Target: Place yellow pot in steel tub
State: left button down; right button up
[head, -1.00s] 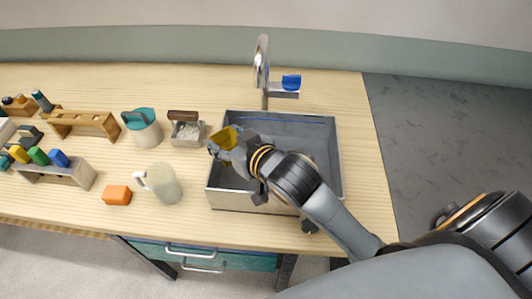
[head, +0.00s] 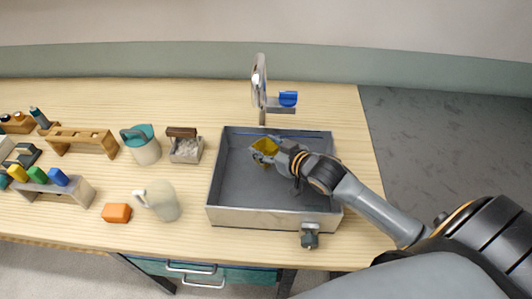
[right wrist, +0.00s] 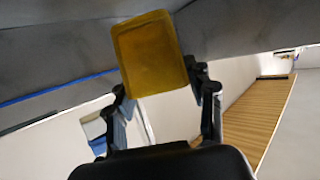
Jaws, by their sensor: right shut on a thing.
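The yellow pot (head: 264,148) is held in my right gripper (head: 276,154), over the inside of the steel tub (head: 276,217) near its back middle. In the right wrist view the yellow pot (right wrist: 150,52) sits between the two fingers of my right gripper (right wrist: 163,95), which are shut on it. The tub is a grey rectangular basin with a bare floor where it shows. I cannot tell whether the pot touches the tub floor. My left gripper is not in view.
A faucet (head: 260,85) with a blue piece (head: 288,98) beside it stands behind the tub. A cream mug (head: 162,200), an orange block (head: 117,213), a teal-lidded jug (head: 143,148) and a small box (head: 187,150) stand left of the tub.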

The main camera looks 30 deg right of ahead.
aim_at(265, 154)
notch_tip(265, 154, down, 2)
jog(key=shift+d+f+p, duration=0.15)
jog(key=shift+f+p, duration=0.1)
jog(key=shift+p, duration=0.15)
jog(key=shift+f, duration=0.35)
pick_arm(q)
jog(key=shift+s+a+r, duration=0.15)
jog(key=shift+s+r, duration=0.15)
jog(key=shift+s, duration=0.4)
pick_arm(e)
jog(key=shift+f, duration=0.15)
jog(key=o, duration=1.3)
